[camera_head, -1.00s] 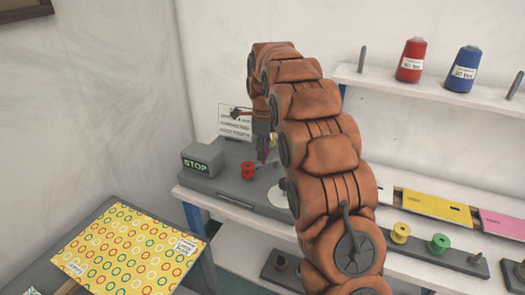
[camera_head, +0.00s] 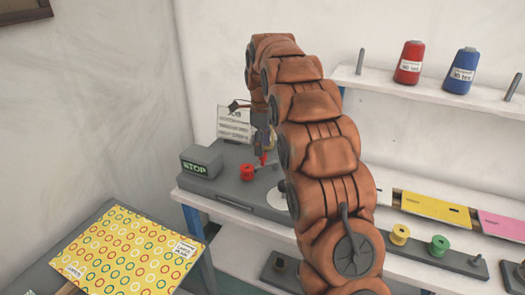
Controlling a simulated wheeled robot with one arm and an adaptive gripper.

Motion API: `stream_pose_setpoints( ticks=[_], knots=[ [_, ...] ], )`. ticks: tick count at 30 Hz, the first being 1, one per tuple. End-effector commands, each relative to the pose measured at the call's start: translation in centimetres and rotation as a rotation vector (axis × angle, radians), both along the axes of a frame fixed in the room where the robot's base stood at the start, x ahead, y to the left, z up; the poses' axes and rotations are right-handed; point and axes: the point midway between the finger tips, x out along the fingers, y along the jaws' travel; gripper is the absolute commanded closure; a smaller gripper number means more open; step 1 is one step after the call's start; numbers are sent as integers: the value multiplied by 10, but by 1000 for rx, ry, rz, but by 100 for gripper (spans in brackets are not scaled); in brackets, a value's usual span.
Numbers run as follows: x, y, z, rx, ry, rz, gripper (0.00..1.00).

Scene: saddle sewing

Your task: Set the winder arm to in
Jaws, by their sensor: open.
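The winder (camera_head: 222,187) is a dark grey base on the white shelf at the back left, with a box bearing a lit green STOP sign (camera_head: 195,168) at its left end. A red bobbin (camera_head: 247,172) sits on the base. A red-tipped piece (camera_head: 263,158), perhaps the winder arm, shows just right of the bobbin; its setting cannot be told. My gripper (camera_head: 262,143) hangs above the base, close to this piece, partly hidden behind my arm. It is open; whether it touches anything cannot be seen.
A printed card (camera_head: 234,124) stands behind the winder. Red (camera_head: 411,63) and blue (camera_head: 461,71) thread cones stand on the upper shelf. Yellow (camera_head: 399,234) and green (camera_head: 438,246) spools sit at right. A patterned yellow sheet (camera_head: 130,250) lies on the table at front left.

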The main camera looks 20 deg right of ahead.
Motion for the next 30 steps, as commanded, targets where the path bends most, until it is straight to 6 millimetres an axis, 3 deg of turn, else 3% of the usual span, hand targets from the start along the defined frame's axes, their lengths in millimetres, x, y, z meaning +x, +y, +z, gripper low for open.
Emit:
stream_pose_setpoints(
  ticks=[6, 12, 30],
  knots=[
    [1, 0, 28, -1, -2, 0, 46],
    [0, 0, 43, 0, 0, 0, 46],
    [-2, 1, 46, 1, 3, 11, 46]
  ],
)
